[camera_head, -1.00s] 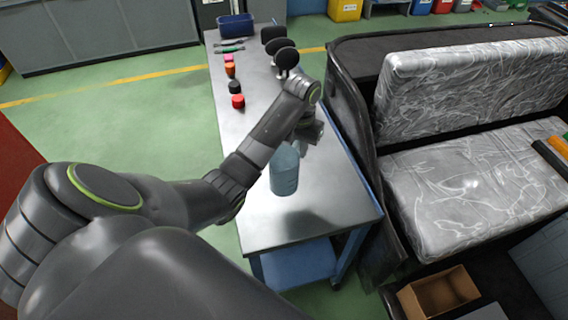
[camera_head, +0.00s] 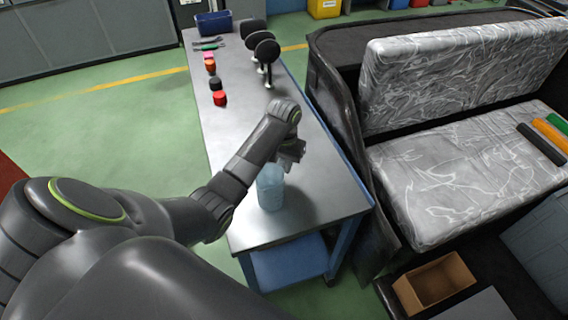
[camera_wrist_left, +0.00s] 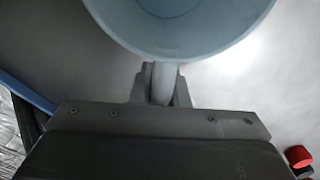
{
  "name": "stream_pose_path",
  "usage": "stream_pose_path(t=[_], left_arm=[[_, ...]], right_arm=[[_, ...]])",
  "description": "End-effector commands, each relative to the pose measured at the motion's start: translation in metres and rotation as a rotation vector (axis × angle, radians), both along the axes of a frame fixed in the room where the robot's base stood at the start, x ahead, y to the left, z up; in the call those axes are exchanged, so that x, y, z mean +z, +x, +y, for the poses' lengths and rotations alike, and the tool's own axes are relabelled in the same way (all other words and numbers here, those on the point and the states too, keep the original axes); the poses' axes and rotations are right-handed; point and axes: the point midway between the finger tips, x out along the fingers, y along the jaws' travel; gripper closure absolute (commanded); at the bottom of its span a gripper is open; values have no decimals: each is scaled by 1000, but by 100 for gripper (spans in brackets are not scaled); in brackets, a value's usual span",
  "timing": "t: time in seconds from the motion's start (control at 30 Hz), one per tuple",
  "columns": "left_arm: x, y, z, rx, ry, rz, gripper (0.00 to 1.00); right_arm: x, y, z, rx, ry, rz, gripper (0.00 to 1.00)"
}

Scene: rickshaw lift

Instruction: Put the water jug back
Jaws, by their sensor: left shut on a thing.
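The pale blue water jug (camera_head: 271,188) is upright over the near part of the steel table (camera_head: 318,195), at or just above its top; I cannot tell if it touches. My left gripper (camera_head: 290,152) is at the jug's upper far side. In the left wrist view the round jug (camera_wrist_left: 180,28) fills the top, and my left gripper's fingers (camera_wrist_left: 162,86) are shut on its handle. My right gripper is out of view.
Red and black caps (camera_head: 220,98) line the table's left edge. Black round-headed items (camera_head: 266,50) and a blue bin (camera_head: 214,23) stand farther back. A silver-covered rickshaw seat (camera_head: 460,170) is at the right. The tabletop's middle is clear.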

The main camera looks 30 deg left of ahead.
Motion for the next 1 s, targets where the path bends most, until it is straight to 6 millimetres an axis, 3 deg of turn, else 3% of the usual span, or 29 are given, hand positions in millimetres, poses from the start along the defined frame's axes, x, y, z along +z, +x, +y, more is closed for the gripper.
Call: stream_pose_path(t=[0.27, 0.3, 0.47, 0.8, 1.0], left_arm=[[-1, 0, 0, 0, 0, 1, 100], [-3, 0, 0, 0, 0, 1, 84], [-2, 0, 0, 0, 0, 0, 64], [0, 0, 0, 0, 0, -1, 64], [30, 2, 0, -1, 1, -7, 64]], right_arm=[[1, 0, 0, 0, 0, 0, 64], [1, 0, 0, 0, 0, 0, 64], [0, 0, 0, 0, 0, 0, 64], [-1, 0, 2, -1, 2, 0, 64], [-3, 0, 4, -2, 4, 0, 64]])
